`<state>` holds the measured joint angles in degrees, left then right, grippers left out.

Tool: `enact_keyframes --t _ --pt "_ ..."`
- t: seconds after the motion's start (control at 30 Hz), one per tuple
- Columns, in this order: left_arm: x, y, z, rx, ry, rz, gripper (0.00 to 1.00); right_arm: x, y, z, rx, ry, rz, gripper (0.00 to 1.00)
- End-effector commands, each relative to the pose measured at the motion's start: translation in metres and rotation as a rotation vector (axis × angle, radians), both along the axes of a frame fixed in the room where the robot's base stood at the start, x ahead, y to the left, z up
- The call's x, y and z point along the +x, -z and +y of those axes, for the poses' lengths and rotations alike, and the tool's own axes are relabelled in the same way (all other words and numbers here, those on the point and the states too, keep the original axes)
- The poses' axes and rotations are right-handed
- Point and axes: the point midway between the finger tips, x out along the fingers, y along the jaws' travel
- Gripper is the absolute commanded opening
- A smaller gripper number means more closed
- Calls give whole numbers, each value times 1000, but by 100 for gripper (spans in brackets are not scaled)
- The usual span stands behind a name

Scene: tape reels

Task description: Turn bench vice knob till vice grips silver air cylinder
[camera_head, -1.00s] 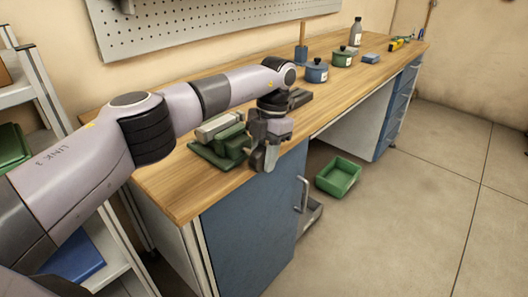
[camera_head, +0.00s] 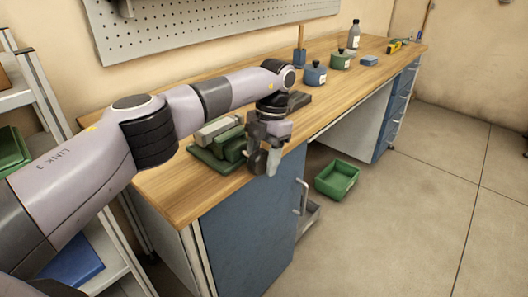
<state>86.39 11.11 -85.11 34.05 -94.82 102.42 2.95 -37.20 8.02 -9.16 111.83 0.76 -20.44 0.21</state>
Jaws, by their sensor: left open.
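The green bench vice (camera_head: 217,157) sits near the front left corner of the wooden workbench. The silver air cylinder (camera_head: 220,128) lies along the top of the vice, between its jaws as far as I can see. My left gripper (camera_head: 265,165) points down at the bench's front edge, just right of the vice, and is open. The vice knob is hidden behind the gripper, so I cannot tell whether the fingers are around it. My right gripper is not in view.
The workbench (camera_head: 180,195) has blue and green lidded pots (camera_head: 314,73) and a grey bottle (camera_head: 354,35) farther back. A green bin (camera_head: 337,178) stands on the floor at right. A door handle (camera_head: 301,196) sticks out below the gripper. Shelving stands at left.

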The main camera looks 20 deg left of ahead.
Motion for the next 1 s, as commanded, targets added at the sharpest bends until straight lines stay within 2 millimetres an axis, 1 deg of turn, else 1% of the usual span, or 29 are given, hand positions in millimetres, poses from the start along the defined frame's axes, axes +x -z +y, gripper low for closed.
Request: enact_keyframes --t 0.37,0.4,0.7,1.0 --pt "10 -48 -5 -1 -1 -3 51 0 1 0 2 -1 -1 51" --pt "11 -51 -5 0 -2 0 51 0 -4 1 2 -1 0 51" --pt "14 -65 -6 0 0 0 51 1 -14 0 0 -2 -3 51" --pt "14 -68 -5 1 1 0 51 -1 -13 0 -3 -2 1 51"
